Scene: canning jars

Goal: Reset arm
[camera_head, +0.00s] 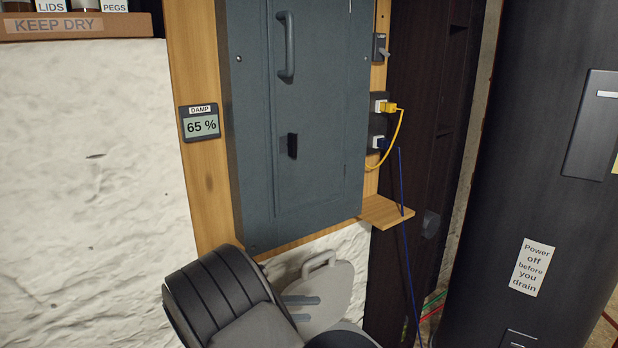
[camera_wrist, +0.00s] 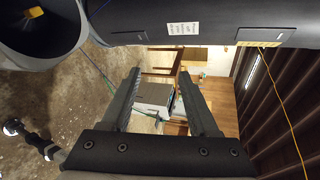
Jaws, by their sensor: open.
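In the wrist view my gripper (camera_wrist: 160,73) is open, with its two dark fingers apart. No held object shows between them; the space between shows only the distant room, including a pale box (camera_wrist: 153,97). In the head view part of my own arm (camera_head: 222,295) rises at the bottom, in front of the white wall and below the grey cabinet (camera_head: 300,120). I cannot make out the fingertips in the head view. The wrist picture is turned on its side.
The closed grey cabinet has a handle and stands out from a wooden board. Right of it are plugs with a yellow cord (camera_head: 398,135), a blue cord (camera_head: 402,190) and a small wooden shelf (camera_head: 385,212). A large dark tank (camera_head: 540,190) fills the right side.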

